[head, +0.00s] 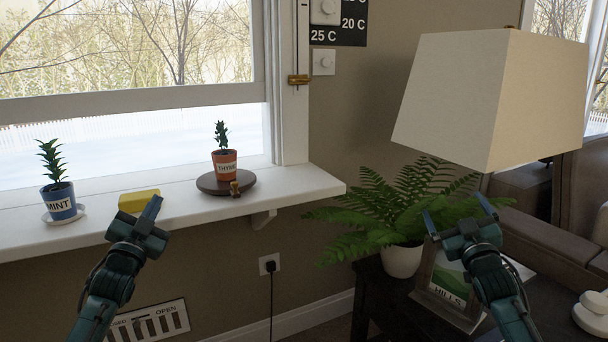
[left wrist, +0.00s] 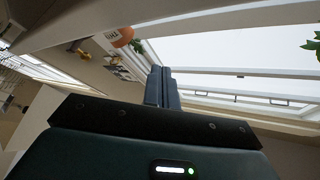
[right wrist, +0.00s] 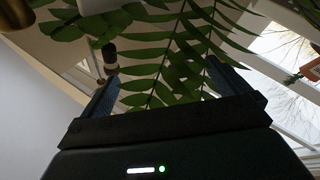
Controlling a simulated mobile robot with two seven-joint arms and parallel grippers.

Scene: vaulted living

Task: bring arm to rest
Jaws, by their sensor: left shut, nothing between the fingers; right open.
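My left gripper (head: 152,208) is shut and empty in the head view, raised in front of the window sill near a yellow block. Its closed fingers also show in the left wrist view (left wrist: 161,88). My right gripper (head: 457,212) is open and empty, in front of the fern and above the dark side table. Its two spread fingers show in the right wrist view (right wrist: 162,85), with fern fronds behind them. I cannot tell whether the fingers touch the fronds.
The sill (head: 100,225) holds a blue MINT pot (head: 60,203), the yellow block (head: 138,201) and an orange THYME pot (head: 225,164) on a dark round board (head: 247,182). The fern (head: 370,215), lamp (head: 490,95) and a HILLS picture frame (head: 447,290) crowd the right side.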

